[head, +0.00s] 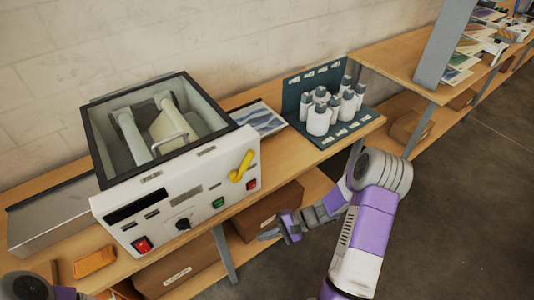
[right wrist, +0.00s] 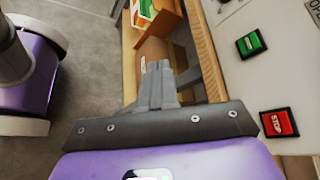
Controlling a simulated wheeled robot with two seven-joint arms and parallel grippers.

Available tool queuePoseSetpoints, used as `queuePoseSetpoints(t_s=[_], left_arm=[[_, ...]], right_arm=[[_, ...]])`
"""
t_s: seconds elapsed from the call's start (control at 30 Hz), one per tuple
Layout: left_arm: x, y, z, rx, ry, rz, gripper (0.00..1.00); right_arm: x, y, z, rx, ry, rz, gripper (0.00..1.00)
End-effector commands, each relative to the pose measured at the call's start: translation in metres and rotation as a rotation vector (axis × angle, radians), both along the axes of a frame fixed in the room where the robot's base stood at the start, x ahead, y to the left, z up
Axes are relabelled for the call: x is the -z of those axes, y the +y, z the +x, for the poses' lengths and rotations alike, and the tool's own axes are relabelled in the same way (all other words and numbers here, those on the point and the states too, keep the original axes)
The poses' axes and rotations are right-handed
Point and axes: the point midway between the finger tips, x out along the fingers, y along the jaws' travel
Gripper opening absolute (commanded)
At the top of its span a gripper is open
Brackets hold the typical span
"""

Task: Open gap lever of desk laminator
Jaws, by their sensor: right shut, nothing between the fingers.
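The desk laminator (head: 127,232) is a white box with a dark-framed open top showing rollers, standing on the wooden bench. Its yellow gap lever (head: 242,166) is on the right part of the front panel, tilted with its upper end to the right. My right gripper (head: 266,236) is shut and empty, in front of and below the panel's right end, apart from the lever. In the right wrist view its fingers (right wrist: 158,80) are together, beside the panel with a green button (right wrist: 250,44) and a red STOP button (right wrist: 279,123). The lever is not in that view. My left gripper is not in view.
White bottles (head: 319,118) stand on a dark green rack right of the laminator, with a picture sheet (head: 256,120) between. An orange packet (head: 94,261) lies at the bench's left front. Cardboard boxes (head: 177,274) sit on the lower shelf. The floor (head: 450,220) at right is clear.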

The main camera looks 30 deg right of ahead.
Motion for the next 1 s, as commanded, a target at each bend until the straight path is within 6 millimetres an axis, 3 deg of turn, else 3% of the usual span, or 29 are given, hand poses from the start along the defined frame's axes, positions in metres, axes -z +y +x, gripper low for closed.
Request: queuePoseSetpoints(t_s=[0.03,0.1,0.2,0.3,0.4,0.57,0.87,1.0], left_arm=[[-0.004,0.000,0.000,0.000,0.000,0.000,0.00],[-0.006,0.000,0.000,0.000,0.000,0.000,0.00],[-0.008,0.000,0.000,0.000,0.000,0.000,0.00],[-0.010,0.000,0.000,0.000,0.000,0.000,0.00],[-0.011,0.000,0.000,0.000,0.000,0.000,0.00],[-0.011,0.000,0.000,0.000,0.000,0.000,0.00],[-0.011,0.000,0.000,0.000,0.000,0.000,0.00],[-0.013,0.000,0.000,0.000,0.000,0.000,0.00]], right_arm=[[-0.028,-0.028,0.015,0.098,-0.087,0.055,0.00],[-0.066,-0.063,0.032,0.215,-0.228,0.126,0.00],[-0.116,-0.111,0.042,0.349,-0.424,0.186,0.00],[-0.153,-0.146,0.043,0.439,-0.581,0.209,0.00],[-0.176,-0.167,0.040,0.489,-0.680,0.219,0.00],[-0.186,-0.176,0.038,0.510,-0.728,0.222,0.00],[-0.186,-0.174,0.039,0.508,-0.725,0.224,0.00],[-0.189,-0.166,0.049,0.506,-0.725,0.226,0.00]])
